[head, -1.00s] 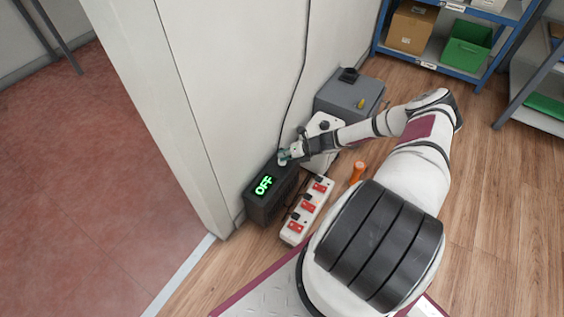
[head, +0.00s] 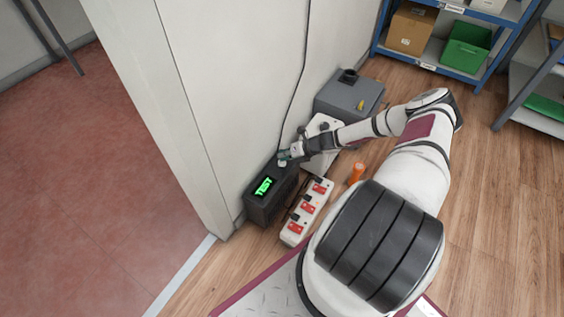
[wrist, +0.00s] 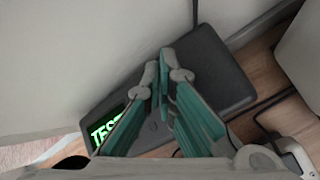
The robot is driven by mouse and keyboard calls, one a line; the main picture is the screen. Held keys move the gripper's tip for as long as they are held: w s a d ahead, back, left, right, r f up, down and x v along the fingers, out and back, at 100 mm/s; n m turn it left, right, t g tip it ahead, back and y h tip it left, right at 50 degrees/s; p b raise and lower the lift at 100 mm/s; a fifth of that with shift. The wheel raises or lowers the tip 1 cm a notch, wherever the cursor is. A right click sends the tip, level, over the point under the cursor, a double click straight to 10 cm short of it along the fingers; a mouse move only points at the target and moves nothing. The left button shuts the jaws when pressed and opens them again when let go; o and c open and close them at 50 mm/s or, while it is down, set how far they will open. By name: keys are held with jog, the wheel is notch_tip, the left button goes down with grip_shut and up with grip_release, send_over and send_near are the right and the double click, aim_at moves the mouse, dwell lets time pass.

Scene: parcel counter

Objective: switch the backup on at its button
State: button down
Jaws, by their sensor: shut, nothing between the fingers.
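The backup is a dark grey box (head: 262,204) on the floor against the white wall, with a lit green display (head: 263,187) that reads TEST. The box (wrist: 222,72) and part of its display (wrist: 106,128) also show in the wrist view. My gripper (head: 283,158) is at the far end of the box's top. In the wrist view my gripper (wrist: 164,62) has its green-sided fingers shut and empty over the top face.
A white power strip (head: 307,208) with red switches lies beside the box. An orange object (head: 357,173) stands on the floor to the right. A grey case (head: 350,97) is behind. A black cable (head: 300,85) runs down the wall.

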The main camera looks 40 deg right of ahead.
notch_tip(320, 180, up, 6)
jog(key=p, duration=0.5)
dwell(0.7)
